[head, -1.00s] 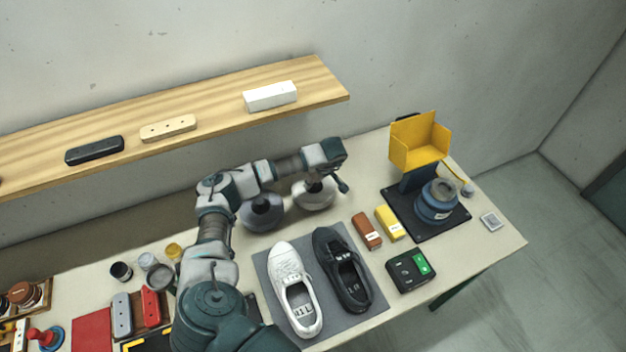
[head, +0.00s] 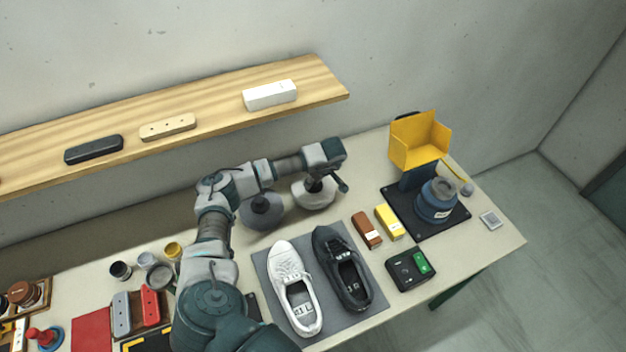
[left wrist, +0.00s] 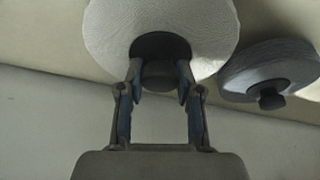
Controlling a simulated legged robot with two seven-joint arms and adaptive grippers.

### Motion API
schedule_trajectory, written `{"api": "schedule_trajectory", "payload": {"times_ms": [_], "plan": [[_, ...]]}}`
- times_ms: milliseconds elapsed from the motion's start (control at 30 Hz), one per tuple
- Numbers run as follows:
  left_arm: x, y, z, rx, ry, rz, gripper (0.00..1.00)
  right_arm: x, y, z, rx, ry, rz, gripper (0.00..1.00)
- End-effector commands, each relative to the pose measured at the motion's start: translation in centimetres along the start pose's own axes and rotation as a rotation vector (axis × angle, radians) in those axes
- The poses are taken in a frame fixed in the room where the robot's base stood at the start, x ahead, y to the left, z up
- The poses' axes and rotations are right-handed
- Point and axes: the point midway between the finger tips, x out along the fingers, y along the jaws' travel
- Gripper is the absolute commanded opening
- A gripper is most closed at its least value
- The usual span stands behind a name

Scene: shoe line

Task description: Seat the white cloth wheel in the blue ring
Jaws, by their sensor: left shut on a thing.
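The white cloth wheel (head: 313,194) is on the bench below my left gripper (head: 322,181) in the head view. In the left wrist view the gripper (left wrist: 160,78) is shut on the dark hub at the middle of the white wheel (left wrist: 112,28). I cannot tell whether the wheel touches the bench. A blue ring (head: 436,207) shows on the round blue-grey machine body at the right, on a black base plate (head: 405,222). My right gripper is not in view.
A dark grey wheel (head: 262,213) sits left of the white one and also shows in the left wrist view (left wrist: 268,72). A yellow guard (head: 420,142) stands behind the machine. Shoes, brown and yellow blocks and a green-black box lie in front. A wooden shelf (head: 200,108) overhangs behind.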

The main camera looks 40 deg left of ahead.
Motion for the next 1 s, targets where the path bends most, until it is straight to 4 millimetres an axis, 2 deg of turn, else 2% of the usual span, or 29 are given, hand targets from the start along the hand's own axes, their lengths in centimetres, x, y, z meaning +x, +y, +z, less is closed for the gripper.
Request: {"api": "schedule_trajectory", "payload": {"times_ms": [300,333,367,700,1000], "plan": [[0.6,0.0,0.2,-0.001,0.0,0.001,0.0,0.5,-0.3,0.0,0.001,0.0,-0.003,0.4],[0.6,0.0,0.2,-0.001,0.0,0.001,0.42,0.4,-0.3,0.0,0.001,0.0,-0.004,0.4],[0.5,0.0,0.2,-0.001,0.0,0.001,0.45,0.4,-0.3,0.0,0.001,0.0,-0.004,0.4],[0.4,0.0,0.2,0.0,0.0,0.0,0.45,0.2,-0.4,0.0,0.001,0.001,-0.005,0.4],[-2.0,0.0,0.1,0.002,0.0,0.001,0.45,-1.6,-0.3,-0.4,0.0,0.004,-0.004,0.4]]}}
